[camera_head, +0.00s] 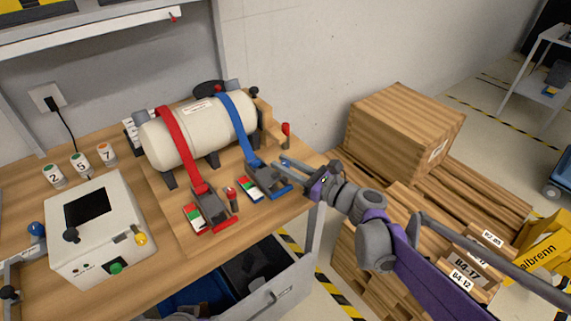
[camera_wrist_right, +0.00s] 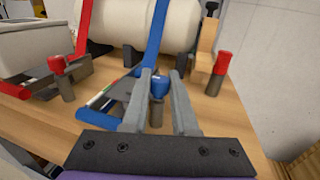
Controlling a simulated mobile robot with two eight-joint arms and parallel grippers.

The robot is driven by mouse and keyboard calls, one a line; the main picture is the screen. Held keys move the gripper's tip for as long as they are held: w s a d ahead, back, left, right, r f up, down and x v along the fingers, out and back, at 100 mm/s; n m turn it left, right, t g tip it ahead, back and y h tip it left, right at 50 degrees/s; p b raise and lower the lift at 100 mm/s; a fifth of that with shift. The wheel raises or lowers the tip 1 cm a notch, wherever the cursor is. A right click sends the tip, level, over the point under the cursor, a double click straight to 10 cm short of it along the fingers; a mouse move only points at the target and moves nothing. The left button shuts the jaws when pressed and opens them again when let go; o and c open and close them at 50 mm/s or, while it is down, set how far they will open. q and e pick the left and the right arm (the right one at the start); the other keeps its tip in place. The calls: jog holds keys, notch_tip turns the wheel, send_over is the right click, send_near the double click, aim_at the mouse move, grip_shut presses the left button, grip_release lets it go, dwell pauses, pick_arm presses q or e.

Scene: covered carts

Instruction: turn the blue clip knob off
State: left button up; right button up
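The blue clip (camera_head: 262,178) lies on the wooden cart top, at the lower end of the blue strap (camera_head: 238,120) that runs over the white tank. Its blue knob (camera_wrist_right: 160,83) sits on a grey post and shows in the right wrist view. My right gripper (camera_head: 284,164) reaches in from the right, at the clip's far right side. In the right wrist view its fingers (camera_wrist_right: 160,76) are apart, with the knob between them; firm contact does not show. In the head view the fingers largely hide the knob. My left gripper is not in view.
The white tank (camera_head: 185,130) stands behind the clip. A red strap and red clip (camera_head: 208,212) lie to the left. Red-capped posts (camera_head: 286,130) stand nearby. A white box with a screen (camera_head: 95,230) is at the left. Wooden crates (camera_head: 405,120) stand right of the cart.

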grip_shut()
jog(key=shift+m+t+h, duration=0.3)
jog(key=shift+s+a+r+m+t+h+p, duration=0.1)
jog(key=shift+m+t+h+p, duration=0.35)
jog(key=shift+m+t+h, duration=0.4)
jog(key=shift+m+t+h+p, duration=0.45)
jog(key=shift+m+t+h, duration=0.2)
jog(key=shift+h, duration=0.3)
jog(key=shift+m+t+h+p, duration=0.9)
jog(key=shift+m+h+p, duration=0.3)
jog(key=shift+h+p, duration=0.65)
jog(key=o, duration=0.6)
grip_release()
